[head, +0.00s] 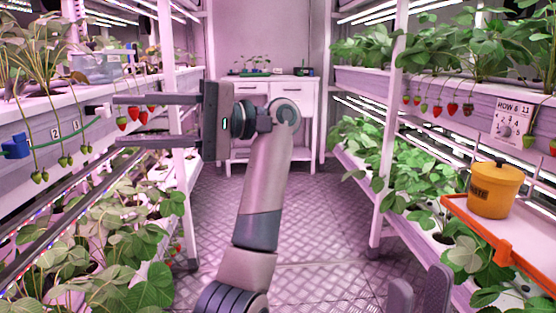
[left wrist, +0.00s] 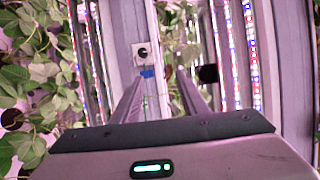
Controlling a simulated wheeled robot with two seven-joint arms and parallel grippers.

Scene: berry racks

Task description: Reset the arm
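My left gripper (head: 117,120) points left from the middle of the head view, in front of the left rack. Its two dark fingers are spread apart, one above the other, with nothing held between them. In the left wrist view the same gripper (left wrist: 160,80) shows two separate fingers with an empty gap. My left arm rises from the bottom centre over the aisle. My right gripper (head: 420,290) shows only partly at the bottom edge, as two grey fingers with a gap between them; its lower part is out of frame.
The left rack (head: 60,125) holds plants, hanging strawberries (head: 138,116), a blue clip (head: 15,146) and a clear container (head: 97,66). The right rack (head: 450,88) has an orange-edged shelf (head: 475,233) with a yellow pot (head: 495,190). A white cabinet (head: 290,95) stands behind. The aisle floor (head: 330,220) is clear.

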